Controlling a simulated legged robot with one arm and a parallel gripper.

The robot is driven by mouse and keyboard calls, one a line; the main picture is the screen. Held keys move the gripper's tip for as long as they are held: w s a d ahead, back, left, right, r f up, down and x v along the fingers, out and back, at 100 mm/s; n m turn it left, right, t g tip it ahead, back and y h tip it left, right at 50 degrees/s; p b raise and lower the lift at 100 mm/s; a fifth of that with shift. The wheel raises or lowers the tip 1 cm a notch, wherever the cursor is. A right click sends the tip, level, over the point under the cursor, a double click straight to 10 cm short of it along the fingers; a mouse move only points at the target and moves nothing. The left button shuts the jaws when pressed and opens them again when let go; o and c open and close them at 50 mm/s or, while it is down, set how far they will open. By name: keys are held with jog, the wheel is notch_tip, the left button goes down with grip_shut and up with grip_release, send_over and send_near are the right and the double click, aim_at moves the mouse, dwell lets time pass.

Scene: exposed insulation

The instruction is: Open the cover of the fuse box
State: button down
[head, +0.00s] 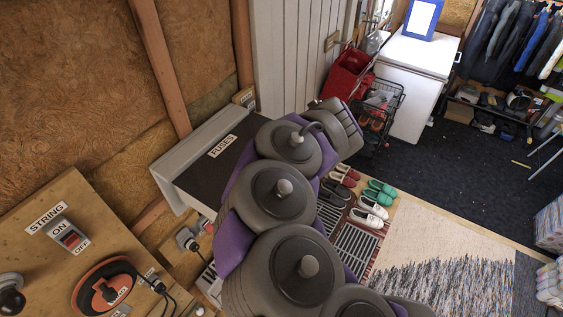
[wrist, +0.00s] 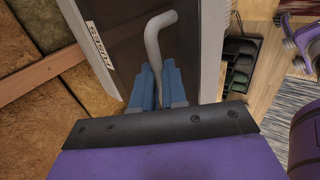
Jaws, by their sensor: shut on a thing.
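The fuse box (head: 168,179) is on the wooden wall left of my arm. Its dark cover (head: 204,172) has a pale rim and a "FUSES" label (head: 222,146). In the wrist view the dark cover (wrist: 118,35) fills the upper middle, with the label (wrist: 99,45) at its left. A grey bent handle (wrist: 153,45) stands on it. My gripper (wrist: 158,78) has blue fingers shut on the handle's lower part. In the head view my arm hides the gripper, the handle and the cover's right part. I cannot tell whether the cover is ajar.
A wooden panel with a string switch (head: 69,238) and an orange-black round device (head: 104,287) is at lower left. Shoes (head: 370,206) stand on a mat beyond my arm. A red basket (head: 347,72) and white freezer (head: 415,75) are farther back. The dark floor at right is mostly clear.

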jog(key=shift+a+r, duration=0.1)
jog(key=shift+a, duration=0.1)
jog(key=c, duration=1.5)
grip_release()
jog(key=shift+w, duration=0.15)
jog(key=shift+c, duration=0.2)
jog(key=o, duration=0.4)
jog(key=shift+w+a+f, duration=0.2)
jog(key=shift+a, duration=0.1)
jog(key=shift+d+r, duration=0.1)
jog(key=shift+d, duration=0.1)
jog(key=shift+d+r, duration=0.15)
jog(key=shift+r, duration=0.05)
jog(key=v, duration=1.1)
jog(key=shift+s+b, duration=0.15)
jog(key=shift+b, duration=0.15)
